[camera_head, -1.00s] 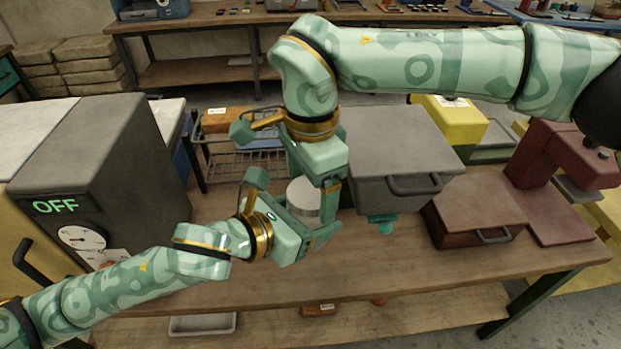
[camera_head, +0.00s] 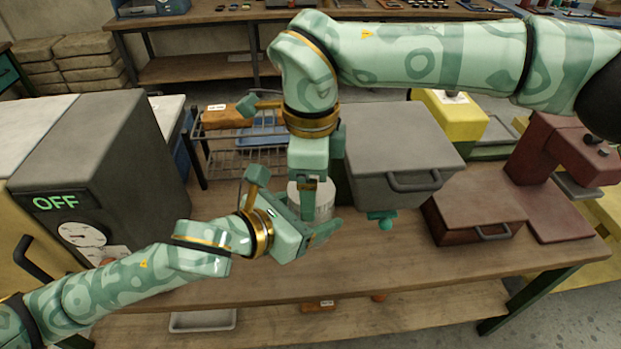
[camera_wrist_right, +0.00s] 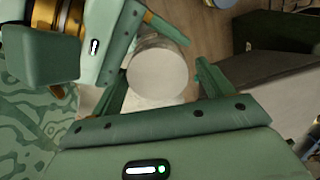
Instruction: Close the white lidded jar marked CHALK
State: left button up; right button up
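The white jar (camera_head: 325,203) stands over the near workbench, its left part hidden behind my right gripper. Faint dark marking shows on its side, too small to read. In the right wrist view its pale round top (camera_wrist_right: 157,78) faces the camera. My left gripper (camera_head: 308,218) has its fingers around the jar's side and appears shut on it; one finger is mostly hidden. My right gripper (camera_head: 310,190) points down over the jar. In the right wrist view its fingers (camera_wrist_right: 160,72) are apart on either side of the round top, with a gap at the right.
A grey box with a handle (camera_head: 405,145) stands right of the jar, close to my right gripper. A dark machine reading OFF (camera_head: 100,165) stands at the left, a wire rack (camera_head: 240,160) behind. The bench front (camera_head: 390,265) is clear.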

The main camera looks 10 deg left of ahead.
jog(key=shift+s, duration=0.15)
jog(key=shift+r, duration=0.1)
jog(key=shift+r, duration=2.15)
jog(key=shift+c, duration=0.5)
